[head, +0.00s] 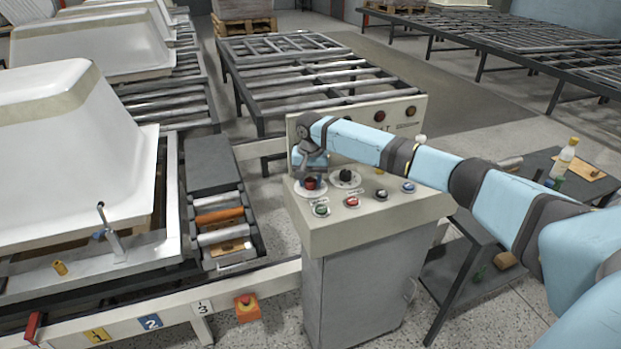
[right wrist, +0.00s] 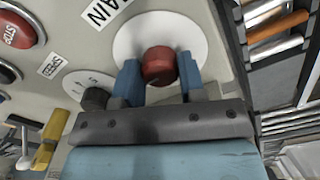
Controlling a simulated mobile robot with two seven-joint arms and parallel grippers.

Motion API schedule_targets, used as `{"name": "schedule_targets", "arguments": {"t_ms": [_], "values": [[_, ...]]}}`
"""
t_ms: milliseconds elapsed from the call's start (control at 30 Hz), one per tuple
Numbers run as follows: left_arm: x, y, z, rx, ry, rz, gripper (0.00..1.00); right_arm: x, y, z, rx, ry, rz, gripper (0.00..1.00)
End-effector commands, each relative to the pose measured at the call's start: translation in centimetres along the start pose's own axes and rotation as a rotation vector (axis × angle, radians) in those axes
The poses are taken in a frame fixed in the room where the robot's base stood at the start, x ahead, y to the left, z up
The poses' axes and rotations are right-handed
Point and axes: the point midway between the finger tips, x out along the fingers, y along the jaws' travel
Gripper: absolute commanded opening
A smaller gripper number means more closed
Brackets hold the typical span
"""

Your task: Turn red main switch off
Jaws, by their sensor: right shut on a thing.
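The red main switch (head: 310,184) is a red knob on a round white plate, at the left of the control panel (head: 338,222). In the right wrist view the red knob (right wrist: 158,65) sits between blue fingertips, and part of the word MAIN shows beside its plate. My right gripper (head: 311,173) comes down on the knob from above and behind. In the right wrist view my right gripper (right wrist: 159,75) is shut on the knob, one finger on each side. My left gripper is not in view.
A black knob (head: 345,176) sits close to the right of the switch. Green (head: 321,210) and red (head: 351,202) buttons lie in front. White tub shells (head: 70,150) stand on the left conveyor. A side table (head: 540,185) with a bottle (head: 565,158) stands at right.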

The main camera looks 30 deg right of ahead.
Motion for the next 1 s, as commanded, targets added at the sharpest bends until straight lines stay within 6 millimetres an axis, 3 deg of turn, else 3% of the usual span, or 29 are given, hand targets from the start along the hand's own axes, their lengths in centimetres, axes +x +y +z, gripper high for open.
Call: {"name": "schedule_targets", "arguments": {"t_ms": [367, 1000], "values": [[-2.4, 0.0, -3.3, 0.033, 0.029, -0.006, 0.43, -0.7, 0.1, 0.1, -0.219, -0.004, 0.001, 0.14], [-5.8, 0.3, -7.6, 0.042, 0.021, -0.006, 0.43, -0.3, 0.1, 0.0, -0.825, -0.002, 0.0, 0.14]]}}
